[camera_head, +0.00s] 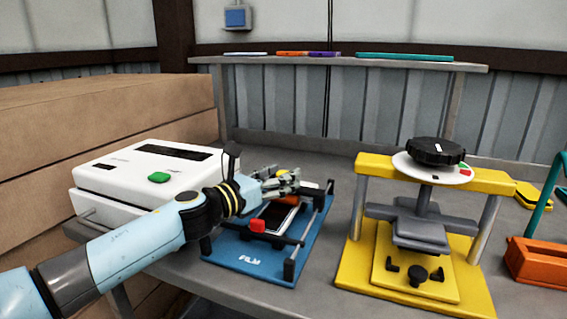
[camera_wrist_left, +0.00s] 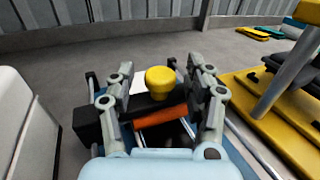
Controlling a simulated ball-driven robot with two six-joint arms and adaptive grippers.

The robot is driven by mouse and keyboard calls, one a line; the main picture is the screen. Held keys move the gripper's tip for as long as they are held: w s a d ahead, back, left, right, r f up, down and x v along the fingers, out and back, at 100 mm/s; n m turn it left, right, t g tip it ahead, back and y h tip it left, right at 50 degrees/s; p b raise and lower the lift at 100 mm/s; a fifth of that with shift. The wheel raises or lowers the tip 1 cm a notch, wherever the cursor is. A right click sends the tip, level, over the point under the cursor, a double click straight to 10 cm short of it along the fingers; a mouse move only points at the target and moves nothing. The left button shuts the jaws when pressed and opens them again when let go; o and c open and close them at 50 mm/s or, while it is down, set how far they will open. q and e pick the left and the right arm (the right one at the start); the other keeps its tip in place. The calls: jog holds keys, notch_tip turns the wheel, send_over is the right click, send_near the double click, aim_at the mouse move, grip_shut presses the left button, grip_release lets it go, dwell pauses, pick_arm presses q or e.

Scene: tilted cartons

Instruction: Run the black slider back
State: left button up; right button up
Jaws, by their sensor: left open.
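The black slider (camera_wrist_left: 90,124) is a dark crosspiece carrying a yellow knob (camera_wrist_left: 160,79), with an orange part (camera_wrist_left: 160,118) in front of it. It rides on the blue film device (camera_head: 243,259), which has rails on both sides. My left gripper (camera_head: 287,180) is over the device's far end. In the left wrist view its fingers (camera_wrist_left: 158,84) are open, one on each side of the yellow knob, with gaps visible. In the head view the gripper hides most of the slider. My right gripper is not in view.
A red knob (camera_head: 257,226) on a black bar sits nearer the device's front. A white machine with a green button (camera_head: 159,177) stands on the left. A yellow press (camera_head: 372,252) stands on the right, beside an orange tray (camera_head: 537,262). A shelf (camera_head: 350,61) is behind.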

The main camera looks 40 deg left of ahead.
pick_arm(q)
jog(key=shift+w+d, duration=0.1)
jog(key=shift+w, duration=0.5)
